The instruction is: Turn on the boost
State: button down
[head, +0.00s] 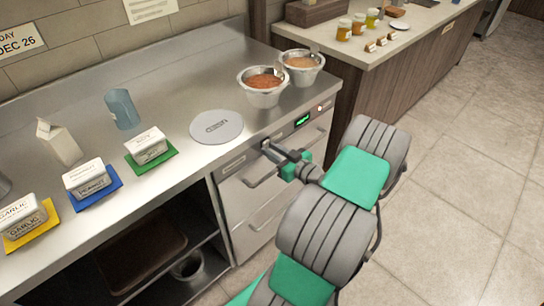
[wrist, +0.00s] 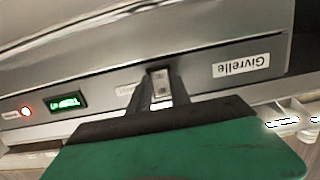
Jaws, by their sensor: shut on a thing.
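My gripper (head: 268,147) is at this panel, left of the display in the head view. In the wrist view its fingers (wrist: 159,98) are shut on a small pale switch (wrist: 160,82) in the panel. The small label beside the switch is too blurred to read, and the fingers partly hide the switch.
A "Givrelle" plate (wrist: 241,64) is on the panel. Drawer handles (head: 262,178) stick out below my gripper. On the counter stand a round grey lid (head: 216,127), two sauce wells (head: 262,97) (head: 302,77), labelled tubs (head: 147,141) and a blue cup (head: 122,108). The floor at right is clear.

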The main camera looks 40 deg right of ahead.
jog(key=c, duration=1.2)
grip_release()
jog(key=s+r, duration=0.1)
jog(key=s, duration=0.6)
jog(key=shift+s+b, duration=0.35)
jog(key=shift+b, duration=0.05)
jog(key=shift+d, duration=0.1)
